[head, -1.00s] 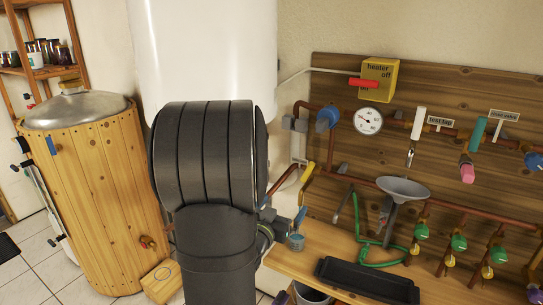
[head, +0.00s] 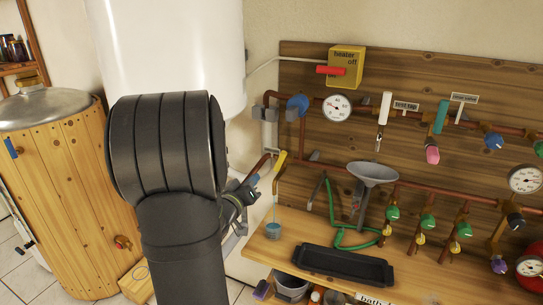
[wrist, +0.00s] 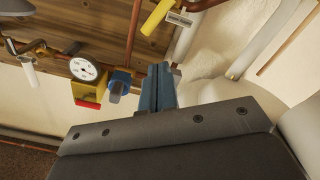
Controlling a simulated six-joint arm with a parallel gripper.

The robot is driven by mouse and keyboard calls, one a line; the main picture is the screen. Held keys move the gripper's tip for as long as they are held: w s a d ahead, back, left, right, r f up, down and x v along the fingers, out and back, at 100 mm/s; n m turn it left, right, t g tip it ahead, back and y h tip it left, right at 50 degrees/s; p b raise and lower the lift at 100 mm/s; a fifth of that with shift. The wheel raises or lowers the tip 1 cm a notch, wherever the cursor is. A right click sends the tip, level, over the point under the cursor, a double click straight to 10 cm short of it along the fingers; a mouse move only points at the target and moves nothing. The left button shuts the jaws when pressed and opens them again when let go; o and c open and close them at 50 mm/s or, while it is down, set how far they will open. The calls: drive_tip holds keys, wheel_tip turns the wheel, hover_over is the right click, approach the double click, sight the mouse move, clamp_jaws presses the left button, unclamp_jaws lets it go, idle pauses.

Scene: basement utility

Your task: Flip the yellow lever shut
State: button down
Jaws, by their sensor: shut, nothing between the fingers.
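The yellow lever (head: 279,161) stands steeply on a pipe fitting at the left end of the wooden board, tilted a little to the right at its top. It also shows in the wrist view (wrist: 159,18) beside a small label. My gripper (head: 251,183) is just left of and slightly below the lever in the head view, apart from it. In the wrist view its blue-grey fingers (wrist: 157,84) are together and empty, with a gap to the lever. My dark arm hides part of the area behind the gripper.
A light-blue cup (head: 273,231) stands below the lever, with a thin pale-blue line above it. A gauge (head: 337,107) and yellow heater box (head: 345,66) are above. A white tank (head: 165,50) stands behind my arm.

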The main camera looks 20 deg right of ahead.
sight(281, 160)
drive_tip(key=w+r+n, duration=0.3)
drive_tip(key=w+n, duration=0.2)
drive_tip(key=n, duration=0.1)
drive_tip(key=shift+a+n+g, duration=0.2)
drive_tip(key=shift+n+g, duration=0.2)
drive_tip(key=shift+w, duration=0.15)
drive_tip(key=w+d+f, duration=0.1)
drive_tip(key=w+d, duration=0.3)
drive_tip(key=d, duration=0.6)
drive_tip(key=shift+w+d+f, duration=0.3)
drive_tip(key=shift+f, duration=0.05)
